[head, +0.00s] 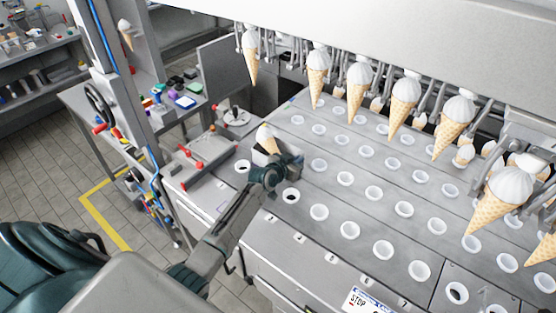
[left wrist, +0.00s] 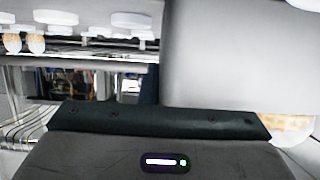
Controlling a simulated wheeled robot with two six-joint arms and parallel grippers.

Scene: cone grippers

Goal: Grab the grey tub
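My left gripper (head: 290,161) is over the left part of the perforated metal deck, at the end of my arm coming in from the lower left. A small grey, box-like thing (head: 259,157), which looks like the tub, is just beyond and left of it, with an ice cream cone (head: 267,139) at its top. The arm partly hides it, and I cannot tell contact or grip. In the left wrist view a large smooth grey surface (left wrist: 240,60) fills the upper right, perhaps the tub close up. The fingertips are hidden. My right gripper is not in view.
The metal deck (head: 335,255) holds rows of white-rimmed holes. Several cones (head: 404,104) hang in grippers above its far side. A tray with red-handled parts (head: 195,163) lies left of my gripper. A cluttered side table (head: 180,100) stands behind. Yellow tape (head: 103,222) marks the floor.

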